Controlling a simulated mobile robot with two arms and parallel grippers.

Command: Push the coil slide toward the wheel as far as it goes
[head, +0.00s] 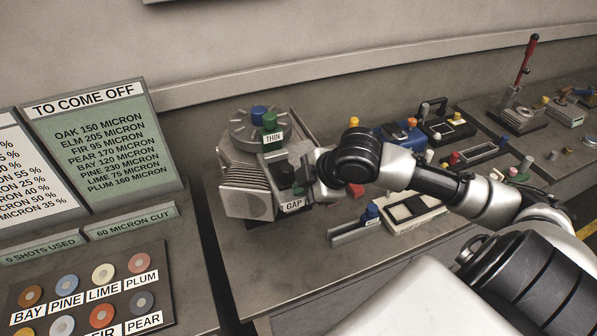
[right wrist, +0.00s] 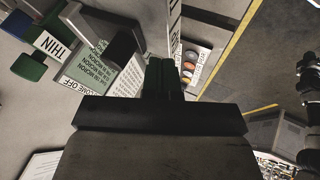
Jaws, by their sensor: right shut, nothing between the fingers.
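A grey machine with a finned block (head: 247,177) stands on the left part of the bench. A round grey wheel-like disc (head: 243,131) with a blue and a green knob tops it, above a THIN label (head: 273,138). A GAP label (head: 293,205) sits low on its right side. I cannot tell which part is the coil slide. My right gripper (head: 318,186) is shut and empty, close against the machine's right side by the GAP label; contact is unclear. Its closed fingers show in the right wrist view (right wrist: 164,76). My left gripper is not in view.
A small rail with a blue knob (head: 372,212) and a pale box (head: 415,213) lie right of the machine. A blue device (head: 398,133) and a red-handled lever (head: 527,58) stand farther back. The bench front (head: 270,265) is clear. A green sign (head: 105,145) stands left.

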